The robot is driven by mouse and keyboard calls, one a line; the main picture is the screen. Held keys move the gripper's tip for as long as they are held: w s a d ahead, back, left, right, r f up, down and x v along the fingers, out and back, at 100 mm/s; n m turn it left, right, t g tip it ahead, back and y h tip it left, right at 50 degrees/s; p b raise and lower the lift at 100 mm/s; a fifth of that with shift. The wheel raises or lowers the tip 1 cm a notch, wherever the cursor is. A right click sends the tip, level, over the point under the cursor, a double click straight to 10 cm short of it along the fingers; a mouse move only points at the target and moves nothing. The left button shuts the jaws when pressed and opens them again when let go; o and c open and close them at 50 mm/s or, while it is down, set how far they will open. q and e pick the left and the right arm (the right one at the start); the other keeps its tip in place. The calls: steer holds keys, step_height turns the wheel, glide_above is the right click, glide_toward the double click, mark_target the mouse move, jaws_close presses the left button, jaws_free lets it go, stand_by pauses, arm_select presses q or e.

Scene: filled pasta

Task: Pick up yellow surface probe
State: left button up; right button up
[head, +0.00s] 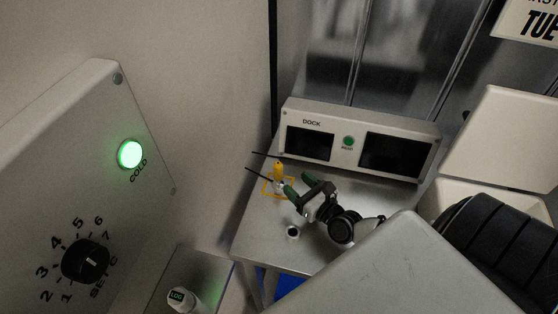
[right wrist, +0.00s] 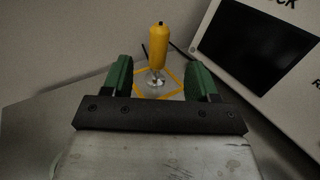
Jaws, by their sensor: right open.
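The yellow surface probe (head: 278,171) stands upright on the metal table (head: 262,236), inside a yellow square outline marked on the surface. In the right wrist view the yellow probe (right wrist: 158,44) has a yellow handle and a thin metal stem going down to a small round foot. My right gripper (head: 298,184) is open beside the probe, its green fingers pointing toward it. In the right wrist view the probe shows beyond and between the two green fingertips (right wrist: 159,76), with nothing held. My left gripper is not in view.
A grey dock unit (head: 322,126) with two dark screens and a green button stands behind the probe. A panel with a green COLD light (head: 131,154) and a dial (head: 86,261) is at left. A LOG button (head: 177,296) is below.

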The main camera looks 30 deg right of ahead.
mark_target(275, 162)
steer(key=w, duration=0.2)
steer(key=w+a, duration=0.1)
steer(key=w, duration=0.1)
steer(key=shift+w+r, duration=0.1)
steer(key=shift+r, duration=0.2)
steer(key=shift+w+a, duration=0.1)
steer(key=shift+w, duration=0.15)
steer(key=w, duration=0.4)
steer(key=shift+w+r, duration=0.15)
steer(key=shift+r, duration=0.1)
steer(key=shift+w+a, duration=0.1)
steer(key=shift+w, duration=0.5)
steer(key=shift+s, duration=0.1)
steer(key=c, duration=1)
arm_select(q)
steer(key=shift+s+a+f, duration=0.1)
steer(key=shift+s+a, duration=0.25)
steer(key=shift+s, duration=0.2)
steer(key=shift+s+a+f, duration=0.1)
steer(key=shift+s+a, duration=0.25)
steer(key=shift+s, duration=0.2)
arm_select(e)
steer(key=shift+r, duration=0.1)
